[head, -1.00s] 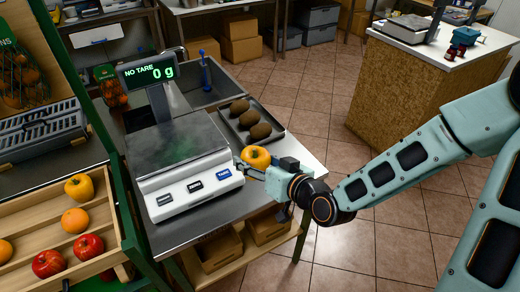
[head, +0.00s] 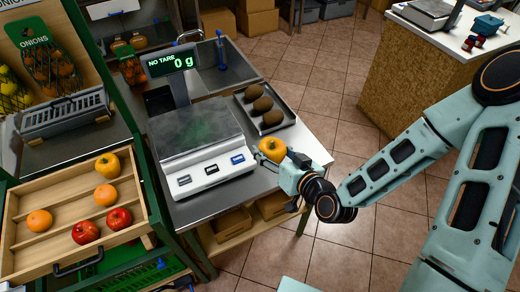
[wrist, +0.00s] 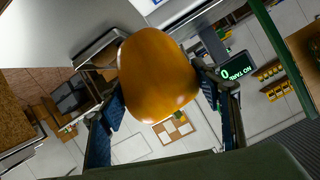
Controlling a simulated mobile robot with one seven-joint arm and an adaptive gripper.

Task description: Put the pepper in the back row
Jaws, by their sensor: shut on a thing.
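A yellow-orange pepper (head: 272,149) is between the fingers of my gripper (head: 268,156), which is shut on it. They are just right of the scale's front corner, near the metal counter. In the wrist view the pepper (wrist: 158,78) fills the middle, with a blue-padded finger on each side. A wooden crate (head: 35,200) with slatted rows stands at the left. A second yellow pepper (head: 108,166) and an orange (head: 106,195) lie toward its right side. Another orange (head: 39,221) lies at the left, and two red apples (head: 86,232) lie at the front.
The scale (head: 198,150) reads 0 g and stands between my gripper and the crate. A tray (head: 285,118) of brown kiwi-like fruits lies behind the gripper. A green post (head: 150,190) rises beside the crate. The crate's back left is bare.

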